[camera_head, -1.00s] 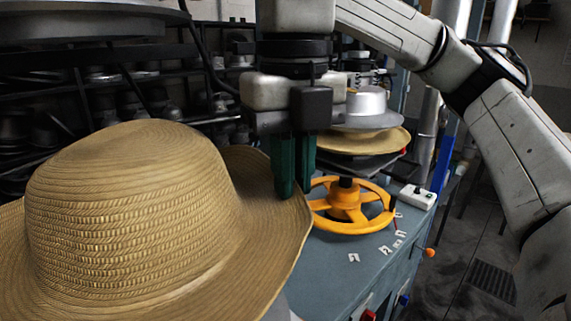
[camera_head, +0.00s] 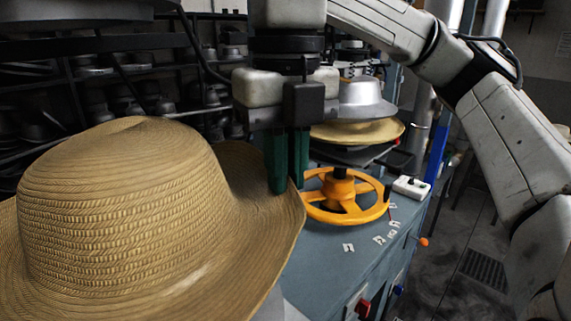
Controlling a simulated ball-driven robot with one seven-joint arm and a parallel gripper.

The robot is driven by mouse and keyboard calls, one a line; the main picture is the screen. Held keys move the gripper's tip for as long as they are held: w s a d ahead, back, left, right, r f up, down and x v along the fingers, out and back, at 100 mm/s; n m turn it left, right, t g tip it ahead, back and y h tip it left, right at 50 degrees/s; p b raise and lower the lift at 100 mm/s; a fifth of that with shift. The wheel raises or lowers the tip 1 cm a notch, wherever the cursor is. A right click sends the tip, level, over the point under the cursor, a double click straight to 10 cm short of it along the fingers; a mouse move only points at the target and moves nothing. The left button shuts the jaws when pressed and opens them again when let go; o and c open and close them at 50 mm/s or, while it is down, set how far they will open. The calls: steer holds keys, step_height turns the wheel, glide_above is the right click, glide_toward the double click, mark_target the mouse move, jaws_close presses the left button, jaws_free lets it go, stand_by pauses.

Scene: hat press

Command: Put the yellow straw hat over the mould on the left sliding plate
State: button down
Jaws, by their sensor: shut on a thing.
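The yellow straw hat (camera_head: 125,215) fills the lower left of the view, crown up and brim spread wide. My gripper (camera_head: 287,188), with green fingers, is shut on the right edge of its brim. The hat hides whatever lies beneath it, so I cannot see the left sliding plate or its mould. I cannot tell whether the hat hangs free or rests on something.
A blue-grey machine table (camera_head: 335,265) carries an orange handwheel (camera_head: 342,196). Behind it, another straw hat (camera_head: 357,132) sits under a silver metal form (camera_head: 364,100). A white switch box (camera_head: 411,187) and small white pieces lie on the table. Dark shelves (camera_head: 70,85) stand behind.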

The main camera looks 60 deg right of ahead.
steer(key=shift+f+b, duration=2.3)
steer(key=shift+f, duration=0.45)
steer(key=shift+f+b, duration=1.95)
steer(key=shift+b, duration=0.05)
steer(key=shift+f+b, duration=0.25)
steer(key=shift+b, duration=0.35)
steer(key=c, duration=1.1)
jaws_free()
steer(key=shift+r, duration=0.1)
step_height(320, 180, up, 11)
steer(key=shift+f, duration=0.15)
